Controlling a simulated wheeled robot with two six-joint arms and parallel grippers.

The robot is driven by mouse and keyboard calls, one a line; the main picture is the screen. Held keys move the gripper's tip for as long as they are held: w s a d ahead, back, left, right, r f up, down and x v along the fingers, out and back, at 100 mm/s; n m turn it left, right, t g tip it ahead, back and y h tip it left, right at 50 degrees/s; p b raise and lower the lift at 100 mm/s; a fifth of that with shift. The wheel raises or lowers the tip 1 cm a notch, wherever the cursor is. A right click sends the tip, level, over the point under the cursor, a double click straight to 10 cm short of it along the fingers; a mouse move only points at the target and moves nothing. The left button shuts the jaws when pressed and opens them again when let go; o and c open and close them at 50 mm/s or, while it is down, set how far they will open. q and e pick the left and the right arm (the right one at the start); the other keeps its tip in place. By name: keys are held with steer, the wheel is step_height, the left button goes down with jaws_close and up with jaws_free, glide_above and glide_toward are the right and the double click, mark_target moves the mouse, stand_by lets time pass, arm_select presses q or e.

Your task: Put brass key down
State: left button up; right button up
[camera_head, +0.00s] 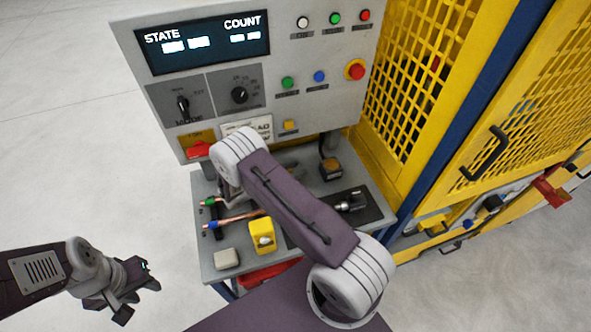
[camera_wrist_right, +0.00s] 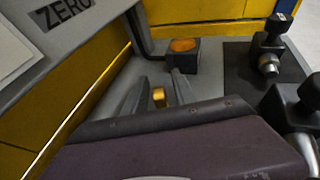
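In the right wrist view, a small brass-coloured piece (camera_wrist_right: 158,97), apparently the brass key, shows between the two grey fingers of my right gripper (camera_wrist_right: 160,78). The fingers look apart, with a gap on each side of the piece, and its lower part is hidden by my wrist. I cannot tell whether it rests on the surface. In the head view my right forearm and wrist hide the key and the right fingers, over the left part of the bench (camera_head: 290,236). My left gripper (camera_head: 141,300) is off the bench at lower left, empty, its fingers seemingly apart.
The control panel (camera_head: 240,100) rises behind the bench. Copper tubes (camera_head: 236,219), a grey block (camera_head: 226,258) and a yellow holder (camera_head: 262,238) lie near my right arm. A black fixture (camera_head: 352,201) and an orange-topped box (camera_head: 330,170) stand to the right. A yellow mesh guard (camera_head: 415,70) borders the bench.

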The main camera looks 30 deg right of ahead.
steer(key=b+v, duration=0.3)
steer(key=v, duration=0.9)
steer(key=shift+r, duration=0.2)
